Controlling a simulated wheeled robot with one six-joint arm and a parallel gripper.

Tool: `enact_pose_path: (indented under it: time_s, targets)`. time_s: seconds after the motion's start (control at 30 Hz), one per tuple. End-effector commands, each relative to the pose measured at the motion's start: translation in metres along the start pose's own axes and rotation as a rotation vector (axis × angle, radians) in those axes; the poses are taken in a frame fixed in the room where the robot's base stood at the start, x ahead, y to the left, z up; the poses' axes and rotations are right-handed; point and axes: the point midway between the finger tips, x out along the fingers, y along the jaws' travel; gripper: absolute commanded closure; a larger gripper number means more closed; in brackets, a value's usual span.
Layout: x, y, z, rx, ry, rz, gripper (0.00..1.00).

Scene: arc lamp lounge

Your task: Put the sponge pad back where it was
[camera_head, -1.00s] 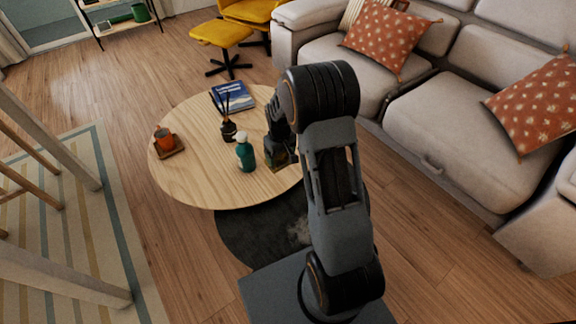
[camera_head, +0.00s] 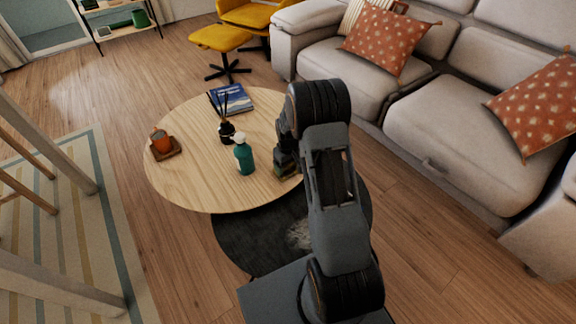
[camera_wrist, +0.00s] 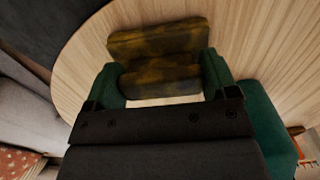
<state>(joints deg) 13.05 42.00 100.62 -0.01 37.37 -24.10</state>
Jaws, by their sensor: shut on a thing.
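The sponge pad, mottled yellow-brown, shows in the wrist view as two bands, one beyond the other. The nearer band (camera_wrist: 160,80) lies between the fingers of my gripper (camera_wrist: 162,82), which is shut on it; I cannot tell whether the farther band (camera_wrist: 158,38) is the same piece. In the head view my gripper (camera_head: 287,172) is low at the right edge of the round wooden table (camera_head: 205,190), with only a small yellowish bit of the pad showing. I cannot tell whether the pad touches the tabletop.
A teal bottle with a white top (camera_head: 244,158) stands just left of my gripper. A dark reed diffuser (camera_head: 227,134), a blue book (camera_head: 234,98) and an orange cup (camera_head: 160,139) on a small tray are farther off. The table's front left is clear. A grey sofa (camera_head: 450,130) is at right.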

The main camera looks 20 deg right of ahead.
Motion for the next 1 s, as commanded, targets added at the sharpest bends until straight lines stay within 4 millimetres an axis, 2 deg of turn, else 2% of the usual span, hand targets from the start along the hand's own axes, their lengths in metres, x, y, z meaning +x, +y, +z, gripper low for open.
enact_pose_path:
  time_s: [0.27,0.3,0.5,0.77,0.87,1.0]
  targets:
    - [0.003,0.000,0.000,0.000,0.000,0.000,0.43]
    - [0.003,0.000,0.000,0.000,0.000,0.000,0.19]
    - [0.002,0.000,0.000,0.000,0.000,0.000,0.00]
    - [0.000,0.000,0.000,0.000,0.000,0.000,0.00]
    - [-0.009,0.000,0.000,0.000,0.001,0.001,0.00]
    - [-0.035,0.000,-0.001,0.000,0.003,0.001,0.00]
